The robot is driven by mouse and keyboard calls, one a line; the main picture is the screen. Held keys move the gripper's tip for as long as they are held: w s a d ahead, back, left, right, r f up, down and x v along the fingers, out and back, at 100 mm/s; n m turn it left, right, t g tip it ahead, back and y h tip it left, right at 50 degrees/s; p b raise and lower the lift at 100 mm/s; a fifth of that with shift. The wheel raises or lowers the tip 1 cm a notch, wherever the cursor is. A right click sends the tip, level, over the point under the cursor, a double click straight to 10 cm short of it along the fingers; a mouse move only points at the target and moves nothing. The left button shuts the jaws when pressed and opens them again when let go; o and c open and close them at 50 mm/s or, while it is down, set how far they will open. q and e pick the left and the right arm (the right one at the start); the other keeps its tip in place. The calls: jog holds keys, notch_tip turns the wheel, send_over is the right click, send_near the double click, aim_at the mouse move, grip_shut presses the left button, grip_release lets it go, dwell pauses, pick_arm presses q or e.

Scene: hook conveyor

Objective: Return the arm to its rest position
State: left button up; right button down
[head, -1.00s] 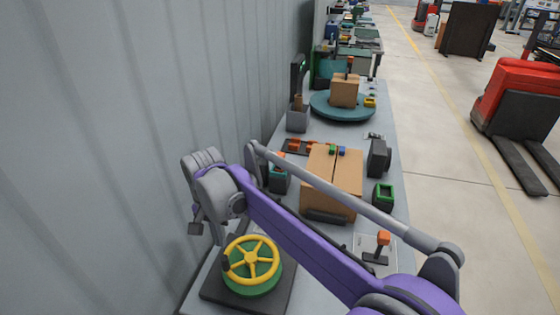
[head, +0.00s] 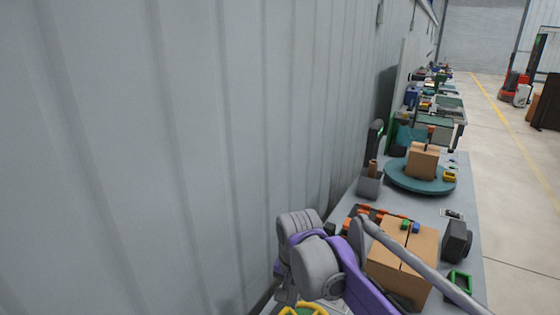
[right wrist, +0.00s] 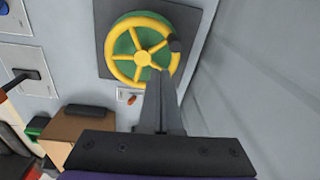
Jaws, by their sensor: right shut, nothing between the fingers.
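My right arm reaches in at the bottom of the head view, with its purple link and grey wrist beside the wall. My right gripper (right wrist: 162,76) shows in the right wrist view, its two dark fingers together and empty. The fingertips overlap the lower rim of a yellow hand wheel (right wrist: 143,57) on a green base; I cannot tell whether they touch it. In the head view only the top of the yellow wheel (head: 303,309) shows at the bottom edge, and the gripper is mostly hidden below the wrist. My left gripper is not in view.
A grey corrugated wall (head: 180,150) stands close on the left. A cardboard box (head: 405,262) lies behind my forearm on the bench. Further back are a teal turntable (head: 420,184) with a smaller box (head: 423,161) and a black block (head: 457,241). Open floor lies to the right.

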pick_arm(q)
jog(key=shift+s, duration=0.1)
pick_arm(e)
jog(key=s+d+f+n+t, duration=0.2)
jog(key=s+d+f+n, duration=0.1)
jog(key=s+d, duration=0.3)
jog(key=s+d+f+n+t, duration=0.2)
jog(key=s+d+f, duration=0.4)
jog(key=s, duration=0.5)
jog(key=shift+d+n+t, duration=0.25)
jog(key=shift+n+t, duration=0.15)
jog(key=shift+t, duration=0.1)
